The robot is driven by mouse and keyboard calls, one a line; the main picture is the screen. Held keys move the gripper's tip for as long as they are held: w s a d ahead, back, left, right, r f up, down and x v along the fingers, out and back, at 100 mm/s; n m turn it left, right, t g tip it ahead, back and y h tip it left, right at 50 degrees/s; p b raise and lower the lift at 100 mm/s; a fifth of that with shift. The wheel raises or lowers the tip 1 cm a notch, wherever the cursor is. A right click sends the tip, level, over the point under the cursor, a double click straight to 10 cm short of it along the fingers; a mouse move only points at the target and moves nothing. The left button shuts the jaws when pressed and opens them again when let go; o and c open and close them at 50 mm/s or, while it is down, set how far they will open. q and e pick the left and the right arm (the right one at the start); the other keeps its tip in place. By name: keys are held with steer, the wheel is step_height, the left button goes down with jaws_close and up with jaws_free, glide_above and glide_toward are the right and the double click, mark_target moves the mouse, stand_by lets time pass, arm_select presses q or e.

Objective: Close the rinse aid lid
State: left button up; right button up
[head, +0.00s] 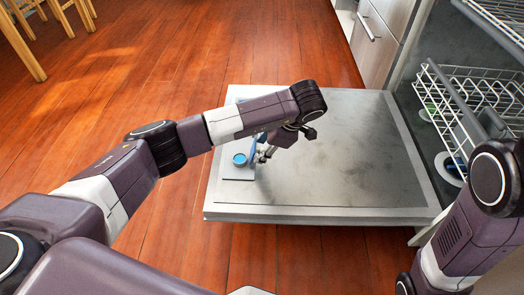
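The dishwasher door (350,165) lies folded down flat in the head view. The dispenser (231,171), a pale panel, sits near the door's left edge. On it is a round blue rinse aid opening (240,159). A blue piece, perhaps the raised rinse aid lid (262,138), shows just right of it, partly hidden by my arm. My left gripper (262,156) points down just right of the round opening, close to the dispenser. Its fingers are small and partly covered, so I cannot tell their opening or whether they touch the lid. My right gripper is out of view.
A white wire rack (465,95) with dishes stands in the dishwasher at right. My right arm fills the lower right corner. Wooden chair legs (22,45) stand far left. The wood floor left of the door is clear.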

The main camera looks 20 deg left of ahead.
arm_select(q)
steer(key=shift+f, duration=0.1)
jaws_close()
stand_by(0.3)
steer(key=shift+a, duration=0.1)
